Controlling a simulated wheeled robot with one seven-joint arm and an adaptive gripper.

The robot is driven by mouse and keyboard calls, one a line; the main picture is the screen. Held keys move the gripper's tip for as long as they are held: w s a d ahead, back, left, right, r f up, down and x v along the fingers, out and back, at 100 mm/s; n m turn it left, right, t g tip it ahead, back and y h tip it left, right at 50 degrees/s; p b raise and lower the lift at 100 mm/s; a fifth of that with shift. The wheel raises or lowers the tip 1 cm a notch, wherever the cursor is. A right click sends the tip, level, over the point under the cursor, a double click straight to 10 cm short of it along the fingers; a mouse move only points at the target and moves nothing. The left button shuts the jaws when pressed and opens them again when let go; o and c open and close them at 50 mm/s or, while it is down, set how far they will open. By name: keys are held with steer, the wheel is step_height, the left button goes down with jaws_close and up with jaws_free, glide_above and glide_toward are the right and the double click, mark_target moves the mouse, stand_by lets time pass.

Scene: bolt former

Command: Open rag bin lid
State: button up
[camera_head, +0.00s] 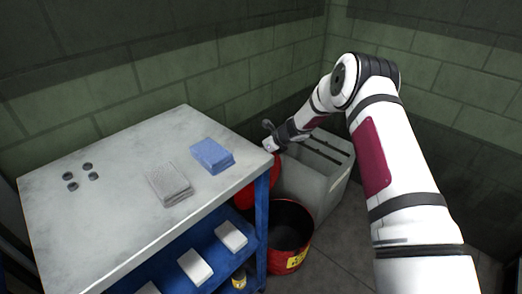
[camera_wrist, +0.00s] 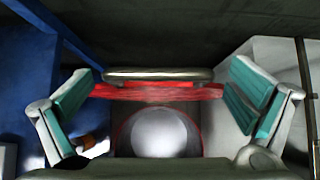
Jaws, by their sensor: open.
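The red rag bin (camera_head: 290,262) with a yellow label stands on the floor beside the table, its dark inside visible from above. Its red lid (camera_head: 244,196) stands raised at the bin's back left, partly hidden by the table. My gripper (camera_head: 269,136) is above the lid near the table's back right corner. In the wrist view my gripper (camera_wrist: 160,100) is open, its teal-padded fingers spread on both sides. A grey metal bar (camera_wrist: 158,75) and a red edge (camera_wrist: 160,92) lie between them. I cannot tell whether the fingers touch anything.
The table (camera_head: 110,150) at left holds a blue cloth stack (camera_head: 211,156), a grey stack (camera_head: 168,184) and several small dark round parts. White blocks lie on its blue lower shelf (camera_head: 215,253). A grey cabinet (camera_head: 313,180) stands behind the bin. Floor at right is clear.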

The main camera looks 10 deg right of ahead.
steer(key=v, duration=1.2)
